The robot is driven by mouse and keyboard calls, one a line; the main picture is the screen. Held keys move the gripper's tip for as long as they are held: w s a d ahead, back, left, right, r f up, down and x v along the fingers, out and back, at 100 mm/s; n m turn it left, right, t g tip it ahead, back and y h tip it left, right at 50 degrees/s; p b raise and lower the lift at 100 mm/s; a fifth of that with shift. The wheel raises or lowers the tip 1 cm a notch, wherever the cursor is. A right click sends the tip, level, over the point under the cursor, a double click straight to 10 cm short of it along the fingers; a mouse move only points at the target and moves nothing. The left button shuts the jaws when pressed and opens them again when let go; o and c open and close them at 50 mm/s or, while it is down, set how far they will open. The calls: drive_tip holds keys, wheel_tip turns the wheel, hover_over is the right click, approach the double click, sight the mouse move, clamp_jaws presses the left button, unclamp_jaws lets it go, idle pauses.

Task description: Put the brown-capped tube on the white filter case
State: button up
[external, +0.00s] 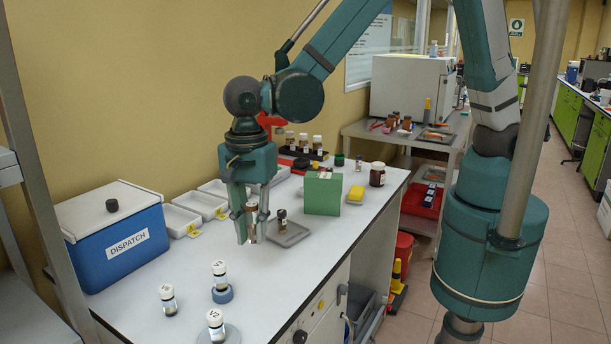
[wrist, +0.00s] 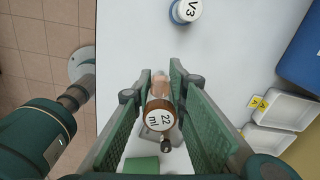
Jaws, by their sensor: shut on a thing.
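My gripper (external: 251,236) points down over the white bench and is shut on the brown-capped tube (external: 252,224). A grey tray (external: 297,236) with a small dark-capped vial (external: 282,218) lies just right of the gripper, and partly shows below the tube in the wrist view. I cannot pick out the white filter case with certainty.
A blue DISPATCH box (external: 125,248) and white trays (external: 207,205) stand along the back left. White-capped vials (external: 219,275) stand at the front, one on a blue ring. A green block (external: 322,193), a yellow item (external: 356,195) and a brown jar (external: 377,175) stand to the right.

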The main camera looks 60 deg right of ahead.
drive_tip(key=w+d+r+m, duration=0.1)
drive_tip(key=w+d, duration=0.3)
drive_tip(key=d, duration=1.1)
drive_tip(key=w+d+m, duration=0.2)
drive_tip(key=w+d, duration=0.3)
drive_tip(key=d, duration=1)
drive_tip(key=w+d+r+m+b, duration=0.1)
drive_tip(key=w+d, duration=0.4)
drive_tip(key=d, duration=1.1)
drive_tip(key=shift+r, duration=0.3)
drive_tip(key=shift+f, duration=0.1)
drive_tip(key=shift+f+b, duration=0.3)
drive_tip(key=shift+f, duration=2.5)
drive_tip(key=shift+f, duration=2.1)
drive_tip(key=shift+f+b, duration=0.2)
drive_tip(key=shift+b, duration=0.2)
